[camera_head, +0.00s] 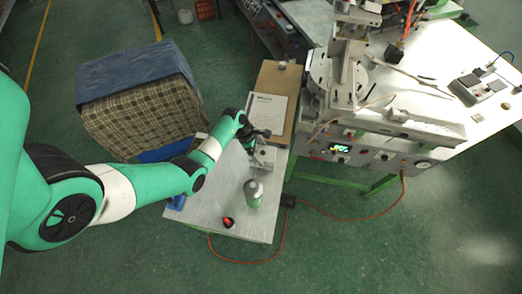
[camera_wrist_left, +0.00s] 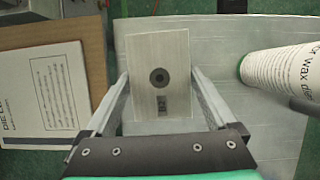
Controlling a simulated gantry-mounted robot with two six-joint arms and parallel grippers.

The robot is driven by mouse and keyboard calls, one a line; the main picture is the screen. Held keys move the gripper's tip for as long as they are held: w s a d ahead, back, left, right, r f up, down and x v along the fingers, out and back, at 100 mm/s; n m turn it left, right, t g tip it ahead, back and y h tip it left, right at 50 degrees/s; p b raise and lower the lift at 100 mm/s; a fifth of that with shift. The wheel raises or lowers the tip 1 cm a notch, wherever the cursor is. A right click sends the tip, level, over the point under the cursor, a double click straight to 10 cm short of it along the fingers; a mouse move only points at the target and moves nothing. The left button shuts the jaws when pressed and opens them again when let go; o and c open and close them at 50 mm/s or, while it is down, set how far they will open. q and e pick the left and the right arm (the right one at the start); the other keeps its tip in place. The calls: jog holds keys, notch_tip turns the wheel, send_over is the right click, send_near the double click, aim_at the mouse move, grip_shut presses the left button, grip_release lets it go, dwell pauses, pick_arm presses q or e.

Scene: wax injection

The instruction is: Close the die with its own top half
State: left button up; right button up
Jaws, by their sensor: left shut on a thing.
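My left gripper (camera_head: 258,138) is over the small grey side table, and in the left wrist view the gripper (camera_wrist_left: 160,82) is shut on a silver metal die block (camera_wrist_left: 143,52). The block lies between the two fingers and has a dark round hole and a small dark label on its face. In the head view a pale grey block (camera_head: 265,158) shows just below the gripper. I cannot tell whether it is the held half, the other half, or both stacked. My right gripper is not in view.
A wax spray bottle (camera_head: 253,191) stands on the side table (camera_head: 215,206), also to the right in the left wrist view (camera_wrist_left: 284,72). A small red-and-black object (camera_head: 228,222) lies near the front edge. A cardboard with a printed sheet (camera_head: 267,110) lies behind. The injection machine (camera_head: 360,150) stands right.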

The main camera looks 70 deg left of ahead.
aim_at(259, 152)
pick_arm(q)
jog(key=shift+f+b, duration=0.9)
jog(key=shift+f, duration=0.6)
jog(key=shift+p, duration=0.5)
jog(key=shift+f, duration=0.15)
dwell(0.5)
jog(key=shift+f+b, duration=0.3)
jog(key=shift+b, duration=0.15)
jog(key=shift+f+b, duration=0.4)
jog(key=shift+f, duration=0.15)
jog(key=o, duration=1.4)
